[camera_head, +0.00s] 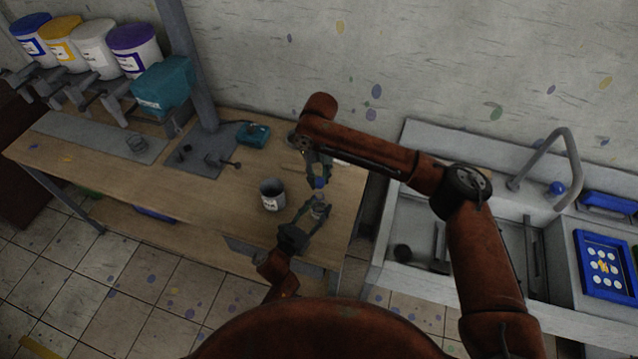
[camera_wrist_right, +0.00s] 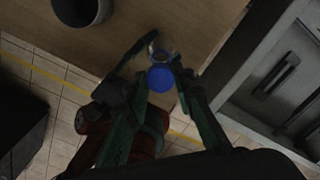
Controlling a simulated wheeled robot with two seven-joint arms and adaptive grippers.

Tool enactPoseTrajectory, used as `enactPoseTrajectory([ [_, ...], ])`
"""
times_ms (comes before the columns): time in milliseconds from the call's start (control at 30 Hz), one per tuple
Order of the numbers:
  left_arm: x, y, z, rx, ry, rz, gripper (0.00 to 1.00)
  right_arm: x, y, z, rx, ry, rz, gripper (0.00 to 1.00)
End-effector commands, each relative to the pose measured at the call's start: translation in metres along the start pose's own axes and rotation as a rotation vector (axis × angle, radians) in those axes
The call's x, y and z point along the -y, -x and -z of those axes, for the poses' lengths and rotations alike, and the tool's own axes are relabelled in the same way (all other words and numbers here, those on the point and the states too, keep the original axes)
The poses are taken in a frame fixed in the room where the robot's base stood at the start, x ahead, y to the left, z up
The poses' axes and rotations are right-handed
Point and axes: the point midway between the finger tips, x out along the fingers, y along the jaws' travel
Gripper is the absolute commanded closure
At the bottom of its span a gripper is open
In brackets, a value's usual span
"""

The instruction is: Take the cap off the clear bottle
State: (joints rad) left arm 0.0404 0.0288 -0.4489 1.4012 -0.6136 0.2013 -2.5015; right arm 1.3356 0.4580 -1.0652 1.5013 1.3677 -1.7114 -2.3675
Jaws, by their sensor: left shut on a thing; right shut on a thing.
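The clear bottle (camera_head: 318,209) is small and see-through, over the front right part of the wooden table. My left gripper (camera_head: 313,211) is shut on it from the front left. The blue cap (camera_head: 319,184) is between the fingertips of my right gripper (camera_head: 319,177), which points down from above and is shut on it. In the head view the cap appears just above the bottle, with a small gap. In the right wrist view the cap (camera_wrist_right: 162,78) is a round blue disc that partly hides the bottle (camera_wrist_right: 160,51) behind it.
A grey cup (camera_head: 272,195) stands on the wooden table (camera_head: 215,199) left of the bottle. A teal box (camera_head: 253,134) is farther back. A sink (camera_head: 408,226) with a tap stands to the right. Paint buckets (camera_head: 97,49) line the back left.

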Motion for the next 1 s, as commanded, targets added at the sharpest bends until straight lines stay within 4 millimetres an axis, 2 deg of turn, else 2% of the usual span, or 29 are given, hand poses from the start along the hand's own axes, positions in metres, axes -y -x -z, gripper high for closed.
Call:
enactPoseTrajectory([
  [33,-0.002,0.002,0.007,-0.013,0.001,-0.005,1.00,0.000,0.001,0.000,-0.001,0.000,0.000,1.00],
  [200,-0.002,0.002,0.007,-0.013,0.001,-0.005,1.00,0.000,0.001,0.000,-0.001,-0.001,0.000,1.00],
  [233,-0.002,0.002,0.007,-0.013,0.001,-0.005,0.60,0.000,0.001,0.000,-0.001,-0.001,0.000,1.00],
  [500,-0.001,0.001,0.003,-0.006,0.000,-0.002,0.42,0.000,0.001,0.000,-0.001,-0.001,0.000,1.00],
  [833,0.000,0.004,0.002,-0.002,0.000,-0.001,0.42,0.000,0.001,0.000,-0.001,-0.001,0.000,1.00],
  [1000,0.000,0.027,0.003,-0.005,0.000,-0.002,0.42,0.000,0.001,0.000,-0.001,-0.001,0.000,1.00],
])
